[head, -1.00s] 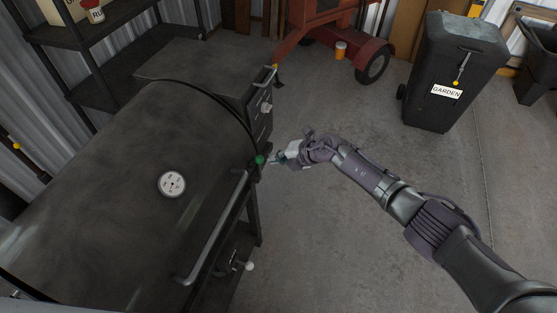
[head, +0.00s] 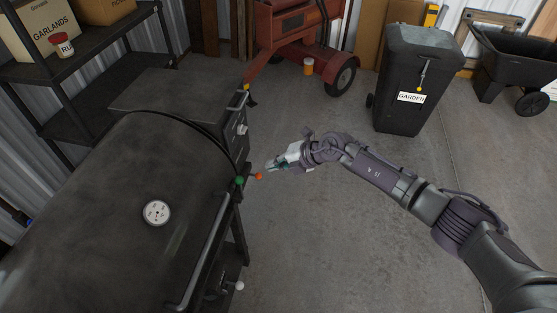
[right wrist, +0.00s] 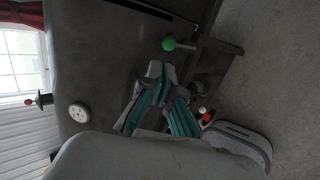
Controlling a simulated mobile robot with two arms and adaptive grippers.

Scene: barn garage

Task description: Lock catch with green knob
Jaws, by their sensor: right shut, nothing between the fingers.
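The green knob (head: 239,181) sits at the right front edge of the black barrel smoker (head: 110,190), by the end of its lid handle. A small orange-red knob (head: 258,176) sticks out just right of it. My right gripper (head: 271,166) is shut and empty, a little right of and above the orange-red knob, apart from both knobs. In the right wrist view the green knob (right wrist: 169,43) shows beyond the fingertips of my right gripper (right wrist: 162,73). The catch itself is too small to make out. My left gripper is not in view.
The smoker has a round gauge (head: 156,213) and a long lid handle (head: 205,255). A red wheeled machine (head: 295,40), a black garden bin (head: 412,75) and a wheelbarrow (head: 515,60) stand behind. Dark shelves (head: 75,65) stand back left. Floor right of the smoker is clear.

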